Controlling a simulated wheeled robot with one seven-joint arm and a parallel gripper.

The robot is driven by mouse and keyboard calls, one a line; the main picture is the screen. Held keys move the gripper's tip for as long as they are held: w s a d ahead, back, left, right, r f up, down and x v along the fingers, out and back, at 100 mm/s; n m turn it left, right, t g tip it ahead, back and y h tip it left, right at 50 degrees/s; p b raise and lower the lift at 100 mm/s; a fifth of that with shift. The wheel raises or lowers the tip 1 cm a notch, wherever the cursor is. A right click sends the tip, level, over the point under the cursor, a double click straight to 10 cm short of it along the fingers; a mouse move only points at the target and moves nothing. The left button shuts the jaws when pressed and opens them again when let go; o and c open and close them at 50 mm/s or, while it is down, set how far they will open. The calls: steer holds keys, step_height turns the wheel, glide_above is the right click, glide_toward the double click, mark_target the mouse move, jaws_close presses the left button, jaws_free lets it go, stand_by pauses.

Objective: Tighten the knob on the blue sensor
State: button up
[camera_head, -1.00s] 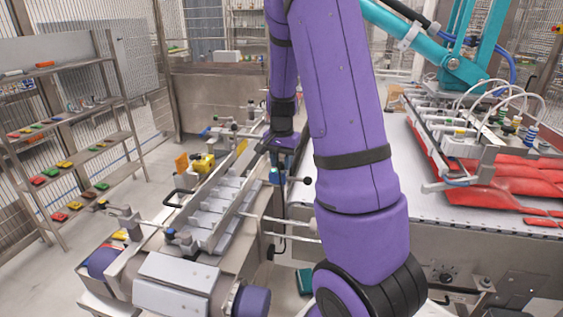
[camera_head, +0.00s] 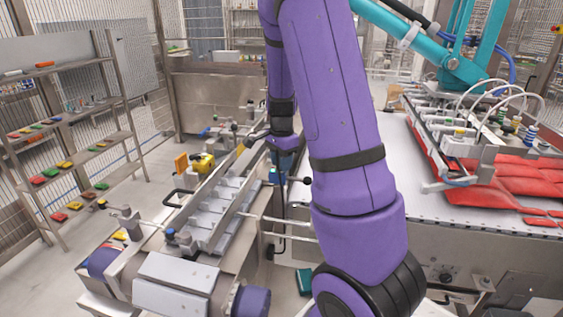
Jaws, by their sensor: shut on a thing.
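A small blue sensor (camera_head: 273,175) sits at the right side of the conveyor rail, just below the end of my purple arm. My gripper (camera_head: 277,160) is small and dark here, at the lower end of my wrist and directly above the sensor. It is shut on the sensor's knob as far as I can tell; the fingertips and the knob are largely hidden. A dark piece at my wrist sticks out to the left, above the rail.
A grey slotted conveyor rail (camera_head: 212,218) runs left of the sensor. A yellow sensor (camera_head: 203,162) stands on its far side. A rod with a black ball knob (camera_head: 307,181) is close on the right. A white belt with red packs (camera_head: 500,185) lies farther right.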

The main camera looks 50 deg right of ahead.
stand_by(0.3)
steer(key=o, duration=0.9)
steer(key=shift+o, duration=0.2)
step_height(320, 180, up, 11)
steer(key=shift+f, duration=0.1)
